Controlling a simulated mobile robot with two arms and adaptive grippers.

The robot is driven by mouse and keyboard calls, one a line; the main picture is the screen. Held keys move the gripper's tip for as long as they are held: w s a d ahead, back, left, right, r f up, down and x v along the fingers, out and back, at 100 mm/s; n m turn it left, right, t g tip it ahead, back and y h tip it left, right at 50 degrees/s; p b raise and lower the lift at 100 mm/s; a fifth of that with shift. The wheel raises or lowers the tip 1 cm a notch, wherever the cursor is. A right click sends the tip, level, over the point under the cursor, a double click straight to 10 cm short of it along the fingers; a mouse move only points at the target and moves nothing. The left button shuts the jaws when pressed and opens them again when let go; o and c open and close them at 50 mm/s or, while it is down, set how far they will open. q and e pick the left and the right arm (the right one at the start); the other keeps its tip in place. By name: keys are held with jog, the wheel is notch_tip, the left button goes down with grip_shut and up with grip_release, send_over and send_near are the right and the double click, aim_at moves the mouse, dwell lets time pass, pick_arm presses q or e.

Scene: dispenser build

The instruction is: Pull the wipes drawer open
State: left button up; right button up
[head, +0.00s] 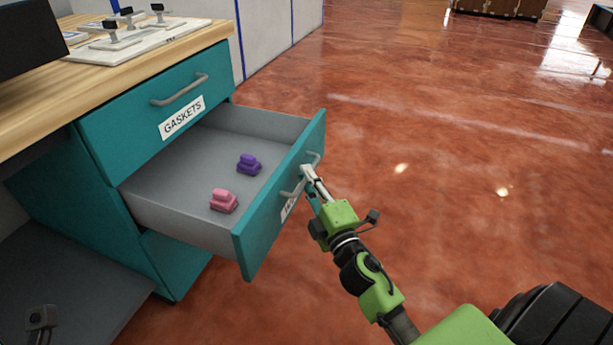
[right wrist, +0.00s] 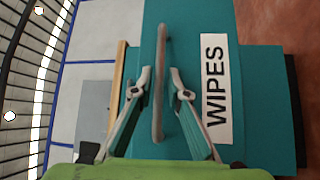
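The wipes drawer (head: 283,198) is the lower drawer of the teal cabinet and stands pulled well out. Its WIPES label (right wrist: 217,90) shows fully in the right wrist view and is partly hidden in the head view. A pink item (head: 223,200) and a purple item (head: 249,165) lie inside on its grey floor. My right gripper (head: 309,175) is at the drawer's front. In the right wrist view its fingers (right wrist: 161,78) are open, one on each side of the grey bar handle (right wrist: 158,120), with gaps visible. My left gripper is not in view.
The GASKETS drawer (head: 160,105) above is shut, with its own handle (head: 180,90). The wooden worktop (head: 120,75) carries a white board (head: 140,40) with several dark-topped fixtures. The reddish floor (head: 470,150) right of the drawer is clear.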

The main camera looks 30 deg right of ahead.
jog(key=s+a+f, duration=0.1)
jog(key=s, duration=1)
jog(key=shift+a+f, duration=0.15)
jog(key=shift+f, duration=0.1)
